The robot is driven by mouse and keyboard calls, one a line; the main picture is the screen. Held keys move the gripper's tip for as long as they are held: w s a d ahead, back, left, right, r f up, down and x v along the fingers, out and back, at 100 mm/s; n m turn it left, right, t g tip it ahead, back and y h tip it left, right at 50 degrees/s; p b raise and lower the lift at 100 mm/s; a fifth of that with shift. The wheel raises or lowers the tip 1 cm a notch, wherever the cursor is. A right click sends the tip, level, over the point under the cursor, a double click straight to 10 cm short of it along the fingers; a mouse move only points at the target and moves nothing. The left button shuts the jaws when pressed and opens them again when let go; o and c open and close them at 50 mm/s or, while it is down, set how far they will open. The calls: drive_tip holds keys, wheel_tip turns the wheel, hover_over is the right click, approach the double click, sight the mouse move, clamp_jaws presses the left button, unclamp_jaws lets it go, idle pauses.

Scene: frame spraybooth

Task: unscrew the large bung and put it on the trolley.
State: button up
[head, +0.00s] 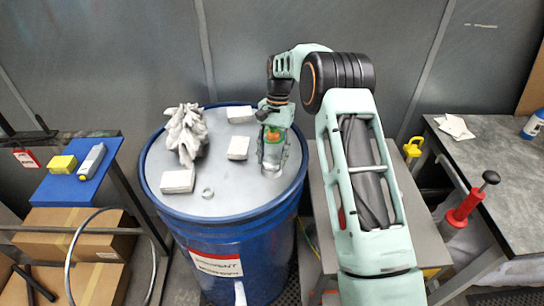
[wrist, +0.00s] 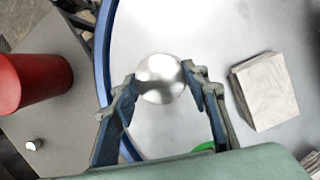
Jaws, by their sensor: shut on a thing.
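The blue drum (head: 225,232) stands upright with a grey lid (head: 228,180). In the wrist view, the round silvery bung (wrist: 160,72) is between the fingertips of my gripper (wrist: 163,84), which is shut on it near the rim of the lid (wrist: 190,30). In the head view my gripper (head: 271,160) points down over the right part of the lid, and its fingers hide the bung. I cannot tell whether the bung is seated or raised. A narrow grey top (head: 320,190), perhaps the trolley, stands right of the drum, partly hidden by my arm.
On the lid are a crumpled white rag (head: 186,133), several pale blocks (head: 178,181) and a small ring (head: 207,193). A red can (wrist: 32,82) stands on the grey top. A blue-matted stand (head: 70,186) is at left, a workbench (head: 500,160) at right.

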drive_tip(key=n+h, duration=0.1)
drive_tip(key=n, duration=0.3)
drive_tip(key=o, duration=0.8)
drive_tip(key=shift+c, duration=0.2)
